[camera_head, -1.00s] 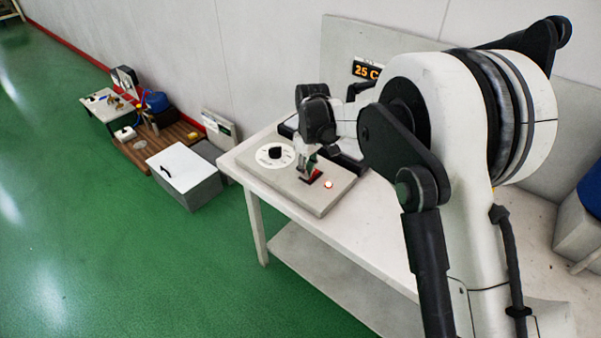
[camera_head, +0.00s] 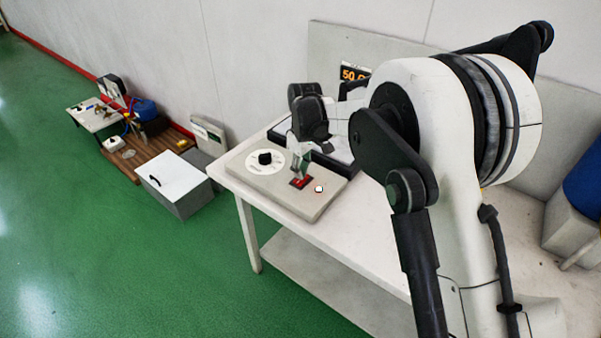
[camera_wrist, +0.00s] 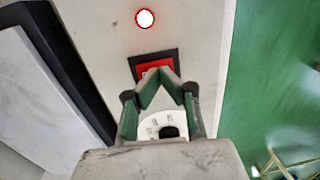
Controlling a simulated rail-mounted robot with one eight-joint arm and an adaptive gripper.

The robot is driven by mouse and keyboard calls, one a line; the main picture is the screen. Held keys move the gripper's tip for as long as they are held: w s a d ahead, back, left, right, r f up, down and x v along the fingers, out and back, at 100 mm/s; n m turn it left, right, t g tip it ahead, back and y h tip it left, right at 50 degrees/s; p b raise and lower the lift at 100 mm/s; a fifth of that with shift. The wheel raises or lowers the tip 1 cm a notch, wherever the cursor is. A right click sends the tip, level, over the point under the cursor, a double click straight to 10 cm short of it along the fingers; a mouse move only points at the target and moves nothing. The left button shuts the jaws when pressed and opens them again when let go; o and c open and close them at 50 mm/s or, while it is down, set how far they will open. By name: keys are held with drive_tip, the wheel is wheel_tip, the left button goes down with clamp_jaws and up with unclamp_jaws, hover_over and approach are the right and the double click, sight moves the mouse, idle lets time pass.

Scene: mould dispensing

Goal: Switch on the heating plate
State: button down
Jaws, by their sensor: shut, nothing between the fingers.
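The heating plate's control box (camera_head: 270,190) is a pale slab at the front left of the white table. It carries a round dial (camera_head: 264,160) with a black knob, a red rocker switch (camera_head: 301,183) in a black frame, and a small lit lamp (camera_head: 319,189). In the wrist view the lamp (camera_wrist: 145,18) glows white with a red rim. My gripper (camera_wrist: 162,74) is shut and empty, its fingertips over the red switch (camera_wrist: 155,65), covering part of it; contact cannot be told. In the head view my gripper (camera_head: 299,172) points down there.
A dark-framed plate (camera_wrist: 45,75) with a pale top lies beside the control box. An orange display (camera_head: 355,74) behind my arm reads 50, partly hidden. A white-lidded box (camera_head: 174,176) stands on the green floor at left. A blue drum (camera_head: 585,187) stands at right.

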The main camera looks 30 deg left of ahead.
sight(298, 183)
wheel_tip(298, 183, up, 14)
drive_tip(key=s, duration=0.1)
drive_tip(key=shift+s+f+p, duration=0.2)
drive_tip(key=shift+s+p, duration=0.15)
drive_tip(key=shift+p, duration=0.1)
drive_tip(key=d+r+m+t+y, duration=0.15)
drive_tip(key=d+r+m, duration=0.4)
drive_tip(key=d, duration=0.95)
drive_tip(key=d+r+m+t, duration=0.2)
drive_tip(key=d+r, duration=0.6)
drive_tip(key=d, duration=0.8)
drive_tip(key=s+d+m+t, duration=0.2)
drive_tip(key=s+d+m, duration=0.35)
drive_tip(key=d, duration=0.95)
drive_tip(key=s+d+f+m+t+h, duration=0.1)
drive_tip(key=s+d+f+m, duration=0.3)
drive_tip(key=s+d, duration=0.7)
drive_tip(key=shift+s+d+f+t, duration=0.35)
drive_tip(key=shift+s+f+t, duration=0.4)
drive_tip(key=shift+s+f, duration=0.2)
